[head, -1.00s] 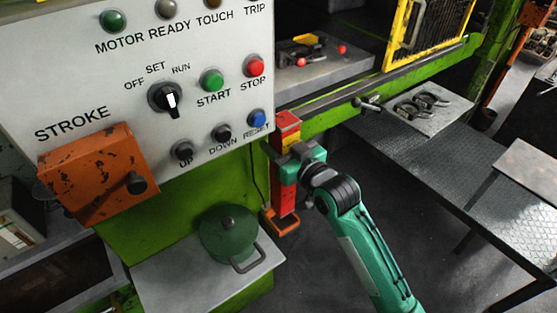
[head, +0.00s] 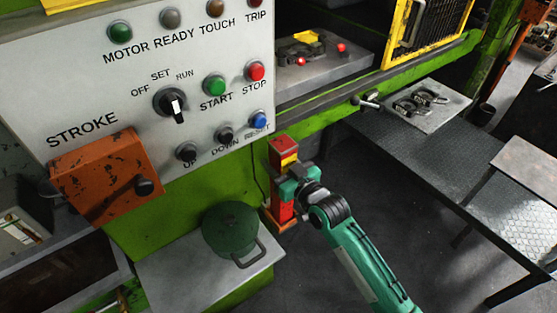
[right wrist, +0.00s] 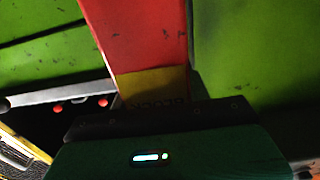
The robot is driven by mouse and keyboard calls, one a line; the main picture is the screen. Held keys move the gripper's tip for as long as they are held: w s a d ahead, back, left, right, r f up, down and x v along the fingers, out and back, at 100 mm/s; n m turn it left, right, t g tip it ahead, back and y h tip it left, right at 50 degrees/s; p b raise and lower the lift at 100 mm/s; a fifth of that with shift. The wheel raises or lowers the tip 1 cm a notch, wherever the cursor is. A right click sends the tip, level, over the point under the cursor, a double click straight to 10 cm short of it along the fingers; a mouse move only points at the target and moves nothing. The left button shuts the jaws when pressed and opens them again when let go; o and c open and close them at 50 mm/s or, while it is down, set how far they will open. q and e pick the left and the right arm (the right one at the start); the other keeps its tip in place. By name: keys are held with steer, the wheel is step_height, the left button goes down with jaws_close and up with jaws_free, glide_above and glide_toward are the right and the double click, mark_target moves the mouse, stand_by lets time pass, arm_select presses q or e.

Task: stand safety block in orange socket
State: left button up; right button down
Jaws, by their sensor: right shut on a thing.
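The safety block (head: 284,148) is a tall red bar with a yellow band. It stands about upright beside the green press frame. My right gripper (head: 291,180) is shut on it around the middle. The orange socket (head: 269,223) is at the block's foot, and the block's lower end appears to be inside it; how deep it sits is hidden. In the right wrist view the block (right wrist: 138,35) rises above my gripper, with dark lettering on its yellow band. My left gripper is not in view.
The control panel (head: 130,95) with its orange box (head: 105,175) is close on the left. A green lidded pot (head: 229,222) stands on a grey shelf (head: 180,275) below. A metal table (head: 440,170) is on the right. The floor between is clear.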

steer(key=shift+r, duration=0.1)
steer(key=c, duration=1.1)
jaws_free()
steer(key=shift+f, duration=0.25)
steer(key=o, duration=0.4)
steer(key=shift+r, duration=0.1)
steer(key=shift+r, duration=0.1)
steer(key=b+v, duration=0.3)
steer(key=v, duration=0.9)
